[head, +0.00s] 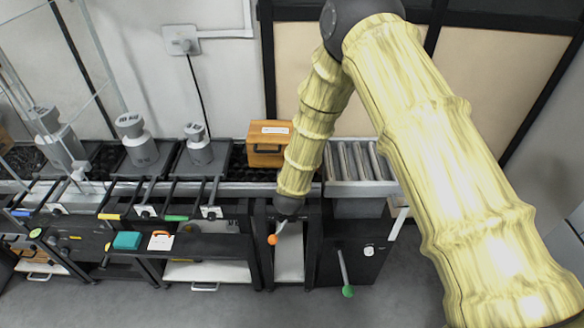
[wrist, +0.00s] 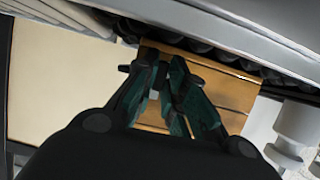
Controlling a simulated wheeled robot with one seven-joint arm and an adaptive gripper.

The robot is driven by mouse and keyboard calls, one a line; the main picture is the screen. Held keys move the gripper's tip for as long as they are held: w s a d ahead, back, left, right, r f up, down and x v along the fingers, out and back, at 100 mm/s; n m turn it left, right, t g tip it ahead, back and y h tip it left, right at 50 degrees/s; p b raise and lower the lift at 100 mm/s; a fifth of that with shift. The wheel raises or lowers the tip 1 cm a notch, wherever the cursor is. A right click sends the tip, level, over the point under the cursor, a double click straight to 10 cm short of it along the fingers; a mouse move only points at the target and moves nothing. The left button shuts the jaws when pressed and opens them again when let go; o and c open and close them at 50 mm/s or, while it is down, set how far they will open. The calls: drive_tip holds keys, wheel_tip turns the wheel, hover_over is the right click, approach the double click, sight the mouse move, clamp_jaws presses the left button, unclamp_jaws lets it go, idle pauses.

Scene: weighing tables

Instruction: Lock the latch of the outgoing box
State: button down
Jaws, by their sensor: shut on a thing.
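The outgoing box (head: 268,143) is orange wood with a white label on top and a dark handle on its front. It stands on the conveyor against the wall in the head view, its right part hidden by my arm. Its slats (wrist: 225,92) also show behind the fingers in the wrist view, which looks upside down. My gripper (wrist: 166,66) is at the box front, its dark, green-padded fingers drawn close together on the latch. The latch itself is mostly hidden by the fingers, so its position cannot be told. In the head view my forearm hides the fingers.
Grey metal weights (head: 200,148) stand left of the box. Metal rollers (head: 352,162) lie free to its right. A lever with an orange knob (head: 272,239) and one with a green knob (head: 347,291) stick out below. The conveyor rail (wrist: 235,32) runs close by the fingers.

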drive_tip(key=c, duration=1.8)
unclamp_jaws()
drive_tip(key=shift+f, duration=0.1)
drive_tip(key=shift+o, duration=0.2)
drive_tip(key=v, duration=1.2)
